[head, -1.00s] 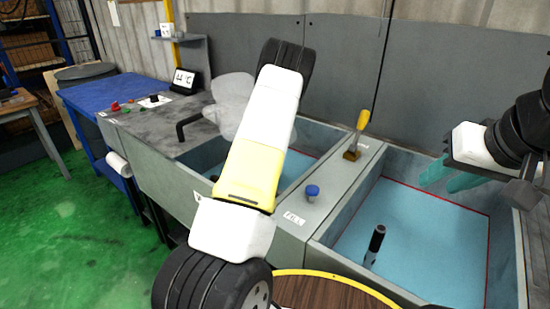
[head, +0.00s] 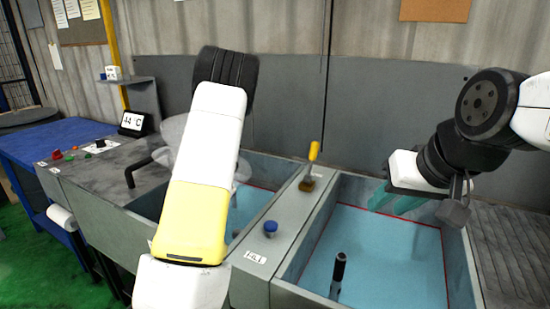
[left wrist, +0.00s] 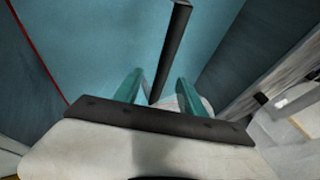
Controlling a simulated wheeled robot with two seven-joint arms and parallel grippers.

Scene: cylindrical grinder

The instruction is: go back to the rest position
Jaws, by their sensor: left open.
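My left arm, with white and yellow links, crosses the middle of the head view, and its gripper is hidden there. In the left wrist view, my left gripper (left wrist: 158,88) is open, its two teal fingers apart over a blue basin floor. A dark rod (left wrist: 172,50) shows between these fingers in the picture; I see no grip on it. My right gripper (head: 396,200) hangs over the right basin (head: 440,225) in the head view. Its teal fingers look apart, with nothing seen between them.
A black post (head: 338,272) stands in the right basin. A yellow-handled lever (head: 313,160) and a blue knob (head: 270,228) sit on the divider between basins. A temperature display (head: 133,122) stands at the back left, near a blue table (head: 45,145).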

